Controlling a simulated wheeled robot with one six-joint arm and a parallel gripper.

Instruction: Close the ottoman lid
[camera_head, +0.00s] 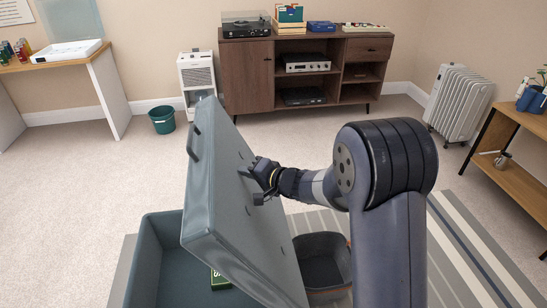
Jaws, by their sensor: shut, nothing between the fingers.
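The ottoman is a blue-grey box (148,262) at the lower left, and its inside shows at the front. Its lid (222,205) stands raised and tilted, with a dark handle (194,142) near its upper left edge. My gripper (254,182) is shut and empty at the lid's right-hand face, close to or touching it; I cannot tell which. My arm reaches in from the right. The lid hides part of the ottoman's inside. A small green item (220,280) shows inside, below the lid.
A dark basket (322,262) stands right of the lid on a striped rug (462,258). A wooden cabinet (246,82) stands at the back wall, with a green bin (162,119) to its left. A white radiator (459,103) and a wooden table (517,170) are at right. Carpet is clear behind.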

